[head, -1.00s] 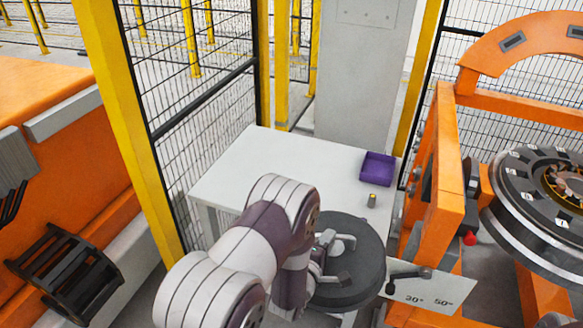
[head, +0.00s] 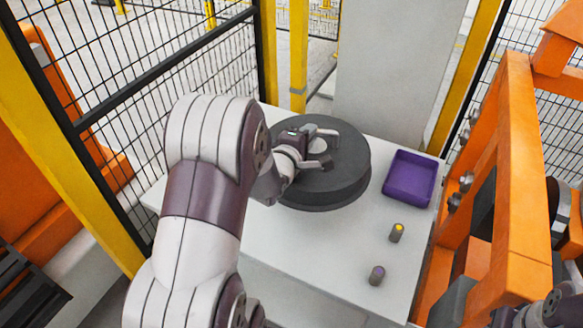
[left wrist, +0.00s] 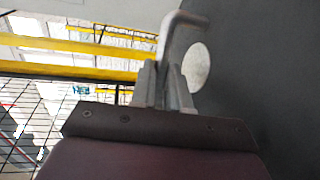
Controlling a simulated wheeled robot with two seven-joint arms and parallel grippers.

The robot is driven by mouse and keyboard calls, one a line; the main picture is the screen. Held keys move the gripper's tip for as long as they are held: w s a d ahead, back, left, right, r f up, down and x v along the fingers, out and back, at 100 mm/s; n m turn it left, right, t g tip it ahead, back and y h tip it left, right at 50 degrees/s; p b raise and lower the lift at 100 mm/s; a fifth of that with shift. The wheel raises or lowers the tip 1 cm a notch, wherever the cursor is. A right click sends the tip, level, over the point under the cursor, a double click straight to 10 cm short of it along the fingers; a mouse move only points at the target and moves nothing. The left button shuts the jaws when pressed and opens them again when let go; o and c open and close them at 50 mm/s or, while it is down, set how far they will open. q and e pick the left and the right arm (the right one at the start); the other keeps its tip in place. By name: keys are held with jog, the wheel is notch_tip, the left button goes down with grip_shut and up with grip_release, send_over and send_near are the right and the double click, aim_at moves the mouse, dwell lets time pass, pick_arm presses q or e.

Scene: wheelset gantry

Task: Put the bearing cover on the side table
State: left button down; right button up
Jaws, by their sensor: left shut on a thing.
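The bearing cover (head: 345,183) is a thick dark grey disc with a pale round centre. It is over the back part of the white side table (head: 280,240), lying about level; I cannot tell if it touches the top. My left gripper (head: 322,150) is shut on the cover's light grey handle at its middle. In the left wrist view the fingers (left wrist: 165,88) close at the bent handle bar (left wrist: 182,22), with the dark cover face (left wrist: 265,80) filling the right. My right gripper cannot be made out.
A purple open tray (head: 409,180) stands at the table's right side. Two small grey cylinders, one yellow-topped (head: 397,233) and one purple-topped (head: 377,276), stand nearer the front. A mesh fence (head: 165,95) lies left, an orange frame (head: 510,190) right. The table's front middle is clear.

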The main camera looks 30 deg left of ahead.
pick_arm(q)
jog(key=s+a+f, duration=0.2)
jog(key=s+a, duration=0.1)
jog(key=s+a+f, duration=0.3)
jog(key=shift+a+f, duration=0.1)
jog(key=shift+a, duration=0.15)
jog(key=shift+s+f+b, duration=0.15)
jog(key=shift+f+b, duration=0.3)
jog(key=shift+f, duration=1.6)
jog(key=shift+f, duration=0.1)
jog(key=c, duration=1.1)
grip_release()
jog(key=p+v, duration=0.1)
jog(key=v, duration=1.1)
